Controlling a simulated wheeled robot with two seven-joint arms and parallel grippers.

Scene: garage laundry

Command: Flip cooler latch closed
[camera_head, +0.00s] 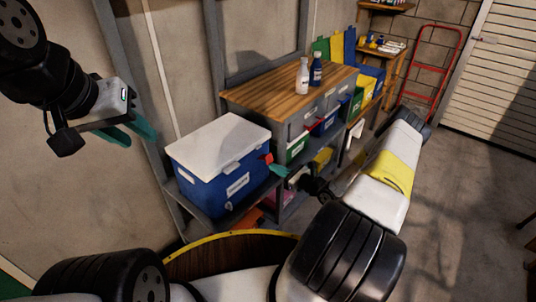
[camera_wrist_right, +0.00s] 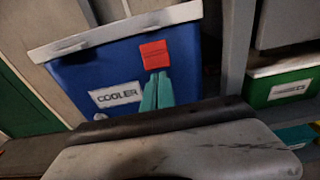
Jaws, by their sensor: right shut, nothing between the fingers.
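The cooler (camera_head: 208,187) is a blue box with a white lid (camera_head: 218,142), standing on a shelf at centre left. The lid is down. The cooler also fills the upper middle of the right wrist view (camera_wrist_right: 98,72), with a "COOLER" label. Its red latch (camera_wrist_right: 154,54) lies against the blue wall below the lid rim; it also shows in the head view (camera_head: 268,158). My right gripper (camera_wrist_right: 157,78) is shut and empty, its teal fingertips at the latch's lower edge; I cannot tell whether they touch. My left gripper (camera_head: 136,133) is open and empty, raised left of the cooler.
A grey bench with a wooden top (camera_head: 270,91) stands right behind the cooler, with a white bottle (camera_head: 303,77) and a blue bottle (camera_head: 316,70) on it. Bins, including a green one (camera_wrist_right: 282,87), sit beside the cooler. A grey post (camera_wrist_right: 236,45) stands close to its right.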

